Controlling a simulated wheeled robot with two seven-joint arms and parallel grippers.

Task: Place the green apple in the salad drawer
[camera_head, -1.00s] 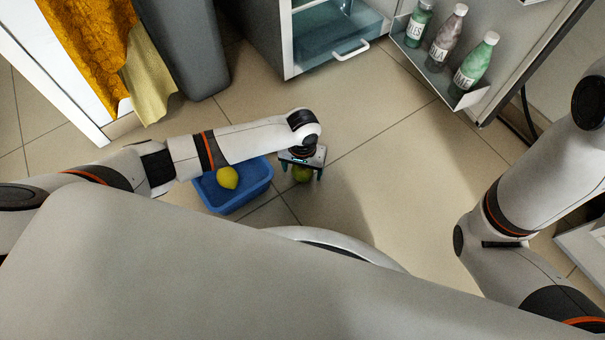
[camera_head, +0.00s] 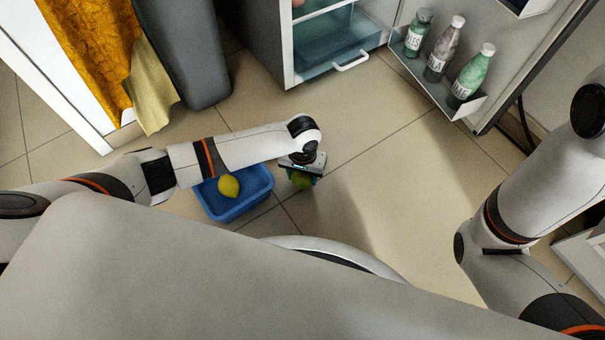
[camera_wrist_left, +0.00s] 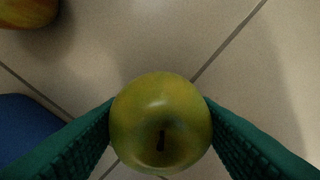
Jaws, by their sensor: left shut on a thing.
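The green apple (camera_head: 301,181) is on or just above the tiled floor, right of the blue basket. My left gripper (camera_head: 303,179) points down and is shut on it. In the left wrist view the apple (camera_wrist_left: 160,124) sits between both green finger pads, with its dark stem pit showing. The salad drawer (camera_head: 325,48) is the bluish see-through box low in the fridge at the top middle. Its white handle (camera_head: 351,62) faces the room; I cannot tell whether it is pulled out. My right arm is at the right edge; its gripper is out of view.
The blue basket (camera_head: 238,207) holds a yellow lemon (camera_head: 228,187). A yellow-red fruit (camera_wrist_left: 28,12) shows at the corner of the left wrist view. The open fridge door holds bottles (camera_head: 470,75). A grey bin (camera_head: 184,50) stands left of the fridge. Floor before the drawer is clear.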

